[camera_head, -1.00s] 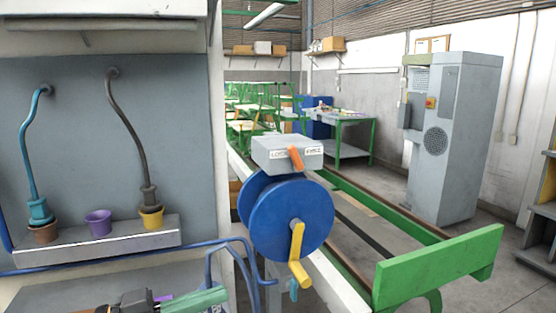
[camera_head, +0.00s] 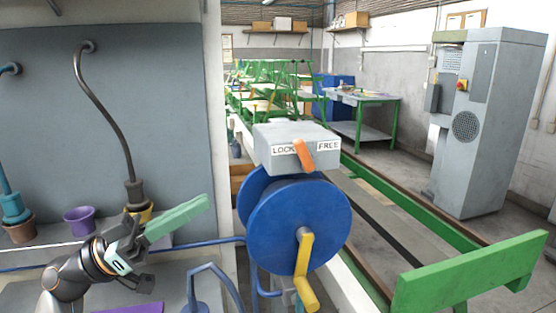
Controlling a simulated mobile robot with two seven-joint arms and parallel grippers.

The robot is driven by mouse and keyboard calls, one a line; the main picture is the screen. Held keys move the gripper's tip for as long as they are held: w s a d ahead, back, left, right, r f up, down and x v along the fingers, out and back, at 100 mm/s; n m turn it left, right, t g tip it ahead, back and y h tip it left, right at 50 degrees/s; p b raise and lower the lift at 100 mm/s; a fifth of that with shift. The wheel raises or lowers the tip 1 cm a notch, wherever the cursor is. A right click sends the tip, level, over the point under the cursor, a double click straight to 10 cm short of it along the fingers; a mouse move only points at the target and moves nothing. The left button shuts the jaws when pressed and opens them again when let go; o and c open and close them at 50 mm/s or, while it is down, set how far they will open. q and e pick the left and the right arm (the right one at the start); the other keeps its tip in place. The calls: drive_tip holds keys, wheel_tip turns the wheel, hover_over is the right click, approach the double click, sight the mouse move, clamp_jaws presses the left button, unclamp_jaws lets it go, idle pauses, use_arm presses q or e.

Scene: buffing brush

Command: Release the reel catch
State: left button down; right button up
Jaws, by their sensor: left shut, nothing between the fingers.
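The blue reel (camera_head: 290,230) stands in the middle of the view, with a yellow crank (camera_head: 304,262) on its face. Above it is a grey box (camera_head: 285,134) with a LOCK label on the left and a FREE label on the right. The orange catch lever (camera_head: 304,155) is on the box's front between the two labels, tilted with its lower end to the right. My left gripper (camera_head: 203,206) has green fingers that are shut and empty. It is apart from the box, left of the reel and lower than the lever. My right gripper is not in view.
On the left, a ledge holds a purple cup (camera_head: 80,221) and pots with hoses. A blue pipe (camera_head: 215,243) runs between my left gripper and the reel. A green beam (camera_head: 470,270) stands at the right front, and a grey cabinet (camera_head: 487,125) behind it.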

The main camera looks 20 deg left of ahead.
sight(297, 151)
use_arm(q)
drive_tip(key=p+x, duration=0.6)
drive_tip(key=x, duration=0.6)
drive_tip(key=shift+w+d+r+p, duration=0.2)
drive_tip(key=shift+r+p, duration=0.15)
drive_tip(key=shift+p, duration=0.05)
drive_tip(key=shift+w+d, duration=0.35)
drive_tip(key=shift+d, duration=0.15)
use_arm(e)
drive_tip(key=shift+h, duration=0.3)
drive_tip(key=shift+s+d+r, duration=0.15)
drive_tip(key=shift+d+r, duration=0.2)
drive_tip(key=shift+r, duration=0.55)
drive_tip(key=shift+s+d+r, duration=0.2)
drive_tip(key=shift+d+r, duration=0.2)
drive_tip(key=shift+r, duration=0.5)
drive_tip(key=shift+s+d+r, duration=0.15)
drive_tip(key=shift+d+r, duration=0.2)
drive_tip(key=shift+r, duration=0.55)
